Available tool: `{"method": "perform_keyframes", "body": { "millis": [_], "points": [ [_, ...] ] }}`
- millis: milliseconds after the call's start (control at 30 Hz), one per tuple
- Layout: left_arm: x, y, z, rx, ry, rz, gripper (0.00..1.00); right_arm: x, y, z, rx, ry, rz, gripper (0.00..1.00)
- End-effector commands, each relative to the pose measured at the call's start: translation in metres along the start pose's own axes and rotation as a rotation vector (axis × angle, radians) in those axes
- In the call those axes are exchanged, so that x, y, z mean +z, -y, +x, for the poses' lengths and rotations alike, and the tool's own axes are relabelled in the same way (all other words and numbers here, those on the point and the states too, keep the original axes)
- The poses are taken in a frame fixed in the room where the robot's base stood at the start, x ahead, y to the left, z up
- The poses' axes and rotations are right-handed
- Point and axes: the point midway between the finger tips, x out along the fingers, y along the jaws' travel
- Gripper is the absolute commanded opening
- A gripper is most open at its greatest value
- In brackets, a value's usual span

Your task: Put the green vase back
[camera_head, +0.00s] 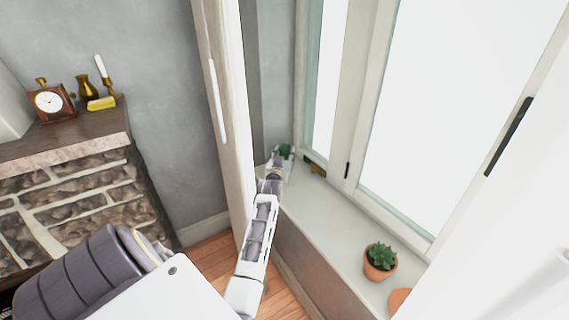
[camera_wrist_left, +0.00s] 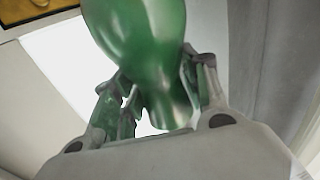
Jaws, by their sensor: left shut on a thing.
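The green vase (camera_wrist_left: 150,45) is large and glossy in the left wrist view, with its narrow part between the fingers of my left gripper (camera_wrist_left: 158,100). The gripper is shut on it. In the head view my left gripper (camera_head: 279,163) is at the far end of the windowsill, close to the window corner. Only a small dark green part of the vase (camera_head: 286,150) shows there, beyond the fingers. I cannot tell whether the vase touches the sill. My right gripper is not in view.
The white windowsill (camera_head: 325,222) runs along the window. A potted succulent (camera_head: 380,261) stands on its near part. A pale upright panel (camera_head: 226,100) stands left of my left arm. A mantel (camera_head: 70,137) at left holds a clock (camera_head: 50,102), a brass vase (camera_head: 88,88) and a candlestick (camera_head: 104,74).

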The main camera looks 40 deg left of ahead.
Motion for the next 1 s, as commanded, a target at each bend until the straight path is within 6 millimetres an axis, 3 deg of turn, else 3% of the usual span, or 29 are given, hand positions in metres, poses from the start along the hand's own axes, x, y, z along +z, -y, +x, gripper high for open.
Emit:
{"method": "perform_keyframes", "body": {
  "millis": [167,533,1000],
  "points": [
    [0.001,0.000,0.000,0.000,-0.002,0.000,0.06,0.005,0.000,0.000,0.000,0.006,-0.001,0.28],
    [0.034,0.000,0.000,0.000,-0.001,-0.001,0.06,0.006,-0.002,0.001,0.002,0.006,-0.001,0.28],
    [0.038,0.000,0.000,-0.001,-0.002,0.000,0.06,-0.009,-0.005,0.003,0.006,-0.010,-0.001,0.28]
  ]
}}
